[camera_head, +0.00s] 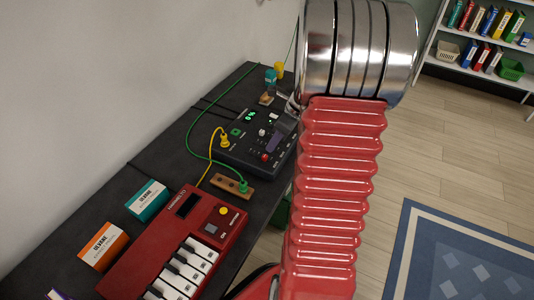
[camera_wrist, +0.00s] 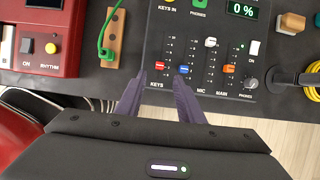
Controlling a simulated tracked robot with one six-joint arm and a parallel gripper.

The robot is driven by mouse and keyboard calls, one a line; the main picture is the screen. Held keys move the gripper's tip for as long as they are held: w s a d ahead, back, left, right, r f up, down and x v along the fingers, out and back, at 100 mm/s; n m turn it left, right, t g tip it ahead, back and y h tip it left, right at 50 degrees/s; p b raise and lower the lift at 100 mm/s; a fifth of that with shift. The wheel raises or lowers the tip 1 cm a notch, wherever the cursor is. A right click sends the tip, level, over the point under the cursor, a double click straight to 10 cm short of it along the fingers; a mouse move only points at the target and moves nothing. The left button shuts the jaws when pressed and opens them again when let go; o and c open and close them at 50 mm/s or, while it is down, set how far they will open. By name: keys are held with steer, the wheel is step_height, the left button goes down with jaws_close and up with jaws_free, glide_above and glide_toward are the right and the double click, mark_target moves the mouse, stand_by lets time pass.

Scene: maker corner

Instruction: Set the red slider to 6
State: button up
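The red slider (camera_wrist: 160,65) sits low in its track above the word KEYS on the dark mixer (camera_wrist: 252,108). Its scale numbers are too small to read surely. My gripper (camera_wrist: 159,78) is open, with its two purple fingers pointing at the mixer, one to each side of the red slider's column. The red slider shows between and just beyond the fingertips, and I see no contact. In the head view my arm hides part of the mixer (camera_head: 235,158), and a purple finger of my gripper (camera_head: 277,141) shows over it.
Beside the red slider are a blue slider (camera_wrist: 184,69), a white slider (camera_wrist: 210,42) and an orange slider (camera_wrist: 229,68). A red keyboard (camera_head: 222,241), a wooden block (camera_head: 226,182) with a green cable and two boxes share the dark table.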

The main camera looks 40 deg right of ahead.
mark_target(265, 156)
steer(key=x, duration=0.9)
jaws_close()
stand_by(0.4)
